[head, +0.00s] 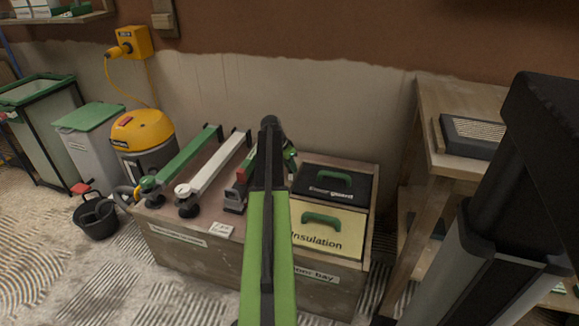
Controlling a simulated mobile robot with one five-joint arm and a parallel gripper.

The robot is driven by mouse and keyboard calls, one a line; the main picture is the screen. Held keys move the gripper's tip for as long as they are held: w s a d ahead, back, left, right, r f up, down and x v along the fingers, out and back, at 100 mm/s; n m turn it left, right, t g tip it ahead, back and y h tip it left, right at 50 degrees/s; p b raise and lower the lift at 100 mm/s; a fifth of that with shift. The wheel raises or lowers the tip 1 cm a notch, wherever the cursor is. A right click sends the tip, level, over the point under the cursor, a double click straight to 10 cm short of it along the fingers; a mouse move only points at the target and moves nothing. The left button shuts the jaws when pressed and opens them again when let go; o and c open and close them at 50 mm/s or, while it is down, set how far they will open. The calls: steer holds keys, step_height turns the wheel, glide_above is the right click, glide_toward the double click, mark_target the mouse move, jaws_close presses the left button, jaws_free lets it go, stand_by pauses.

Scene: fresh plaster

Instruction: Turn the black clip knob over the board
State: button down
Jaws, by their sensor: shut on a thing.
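A green bar clamp (186,158), a white bar clamp (212,170) and a red and grey tool (236,193) lie left of my arm. A yellow vacuum (143,132) and black bucket (97,217) stand left of the chest. A wooden bench (440,160) stands at right.

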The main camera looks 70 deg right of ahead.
steer(key=n+t, duration=0.1)
steer(key=n, duration=0.3)
steer(key=n+t, duration=0.1)
steer(key=n, duration=0.2)
steer(key=shift+s+t+h, duration=0.3)
steer(key=n+t, duration=0.1)
steer(key=n, duration=0.3)
steer(key=shift+s+n+t, duration=0.1)
steer(key=shift+n+t, duration=0.2)
steer(key=shift+t, duration=0.1)
steer(key=shift+d+n+t+y, duration=0.1)
steer(key=shift+n+t+y, duration=0.5)
steer(key=shift+n, duration=1.2)
steer(key=c, duration=1.1)
jaws_free()
